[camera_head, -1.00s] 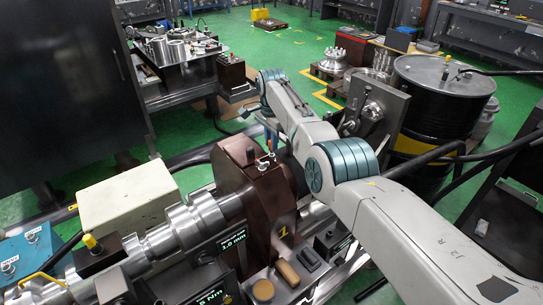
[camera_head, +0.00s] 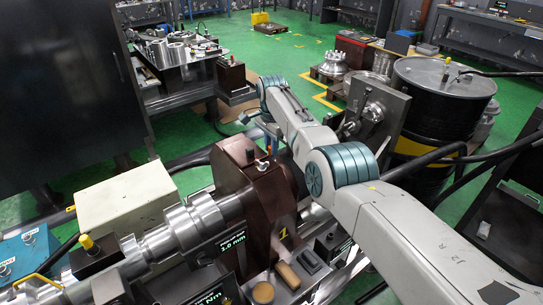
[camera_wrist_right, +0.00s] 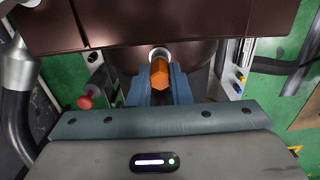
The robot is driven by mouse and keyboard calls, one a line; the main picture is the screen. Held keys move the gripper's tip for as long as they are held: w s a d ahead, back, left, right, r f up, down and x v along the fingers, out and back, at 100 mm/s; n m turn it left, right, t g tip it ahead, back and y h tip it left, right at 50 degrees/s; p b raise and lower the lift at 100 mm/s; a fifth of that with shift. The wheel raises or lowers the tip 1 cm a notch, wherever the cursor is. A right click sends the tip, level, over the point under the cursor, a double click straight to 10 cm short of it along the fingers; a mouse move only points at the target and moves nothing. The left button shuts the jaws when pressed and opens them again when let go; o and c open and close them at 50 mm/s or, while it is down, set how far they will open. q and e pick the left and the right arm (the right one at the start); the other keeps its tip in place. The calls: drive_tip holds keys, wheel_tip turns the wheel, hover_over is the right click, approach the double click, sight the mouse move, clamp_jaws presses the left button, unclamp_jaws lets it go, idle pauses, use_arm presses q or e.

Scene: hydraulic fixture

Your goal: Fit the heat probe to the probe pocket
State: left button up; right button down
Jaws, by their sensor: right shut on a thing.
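An orange hexagonal piece, which looks like the heat probe's head (camera_wrist_right: 159,74), is between the blue-grey fingers of my right gripper (camera_wrist_right: 160,88) in the right wrist view. The gripper is shut on it. A pale round ring (camera_wrist_right: 160,53) shows just beyond the piece, under the dark brown housing (camera_wrist_right: 150,24); it may be the probe pocket. I cannot tell whether the probe is inside the ring. In the head view my right gripper (camera_head: 270,138) is small and partly hidden behind the brown housing (camera_head: 250,190). My left gripper is not in view.
A steel shaft (camera_head: 178,228) runs through the housing. A cream box (camera_head: 125,197) stands to its left. A red knob (camera_wrist_right: 86,102) is left of the fingers.

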drive_tip(key=shift+f, duration=0.1)
idle(0.3)
drive_tip(key=c, duration=1.3)
unclamp_jaws()
drive_tip(key=shift+o, duration=0.2)
